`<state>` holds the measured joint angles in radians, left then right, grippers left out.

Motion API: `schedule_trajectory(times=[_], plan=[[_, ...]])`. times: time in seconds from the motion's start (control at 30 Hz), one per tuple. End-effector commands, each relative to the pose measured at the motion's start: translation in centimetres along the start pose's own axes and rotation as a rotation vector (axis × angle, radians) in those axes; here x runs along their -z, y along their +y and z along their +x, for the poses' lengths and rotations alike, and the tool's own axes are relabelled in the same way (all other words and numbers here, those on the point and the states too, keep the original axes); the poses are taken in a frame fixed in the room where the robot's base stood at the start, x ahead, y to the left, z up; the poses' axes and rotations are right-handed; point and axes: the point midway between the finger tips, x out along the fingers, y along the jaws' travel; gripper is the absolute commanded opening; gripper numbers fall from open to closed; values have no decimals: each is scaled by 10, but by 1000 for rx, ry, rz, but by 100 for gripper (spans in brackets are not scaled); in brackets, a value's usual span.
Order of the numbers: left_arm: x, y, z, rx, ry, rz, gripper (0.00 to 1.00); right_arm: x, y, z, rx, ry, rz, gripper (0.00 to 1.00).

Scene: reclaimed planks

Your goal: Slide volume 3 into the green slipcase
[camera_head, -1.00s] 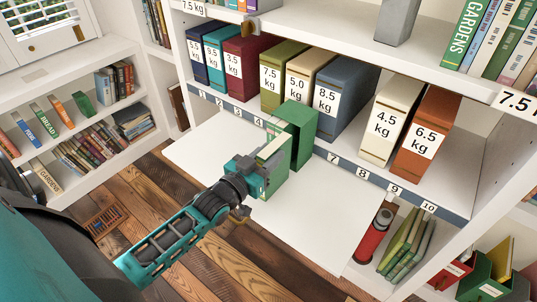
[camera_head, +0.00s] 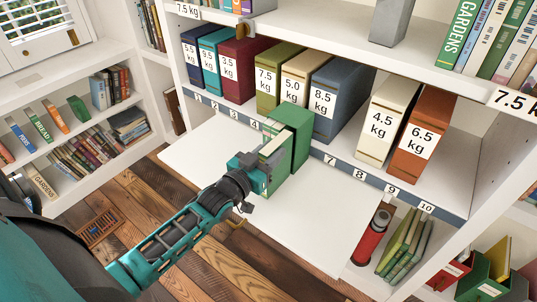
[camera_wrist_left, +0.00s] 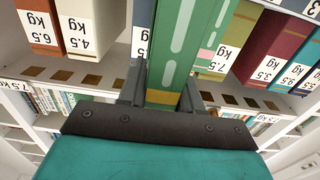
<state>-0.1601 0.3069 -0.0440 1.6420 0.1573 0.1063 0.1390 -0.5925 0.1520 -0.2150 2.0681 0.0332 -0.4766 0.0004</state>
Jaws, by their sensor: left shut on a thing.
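The green slipcase (camera_head: 295,140) stands upright on the white pull-out board, close to the shelf edge. A green book (camera_head: 266,182), which I take as volume 3, is upright at the near left side of the slipcase; it appears partly inside, but its depth is hidden. My left gripper (camera_head: 252,172) is shut on this book's near end. In the left wrist view the book (camera_wrist_left: 174,50) shows green with pale dashes and a gold band, between the fingers. The volume number is not readable. My right gripper is not in view.
The white board (camera_head: 325,215) is bare around the slipcase. Behind it, a shelf holds weight-labelled boxes, including a blue 8.5 kg box (camera_head: 343,98) and a cream 4.5 kg box (camera_head: 387,122). A red cylinder (camera_head: 371,238) stands below the shelf at right.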

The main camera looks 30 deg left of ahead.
Motion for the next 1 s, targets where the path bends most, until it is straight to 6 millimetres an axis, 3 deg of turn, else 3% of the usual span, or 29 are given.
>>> schedule_trajectory(times=[1.0], plan=[[2, 0, 26, 0, 5, 0, 0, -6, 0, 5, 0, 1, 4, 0]])
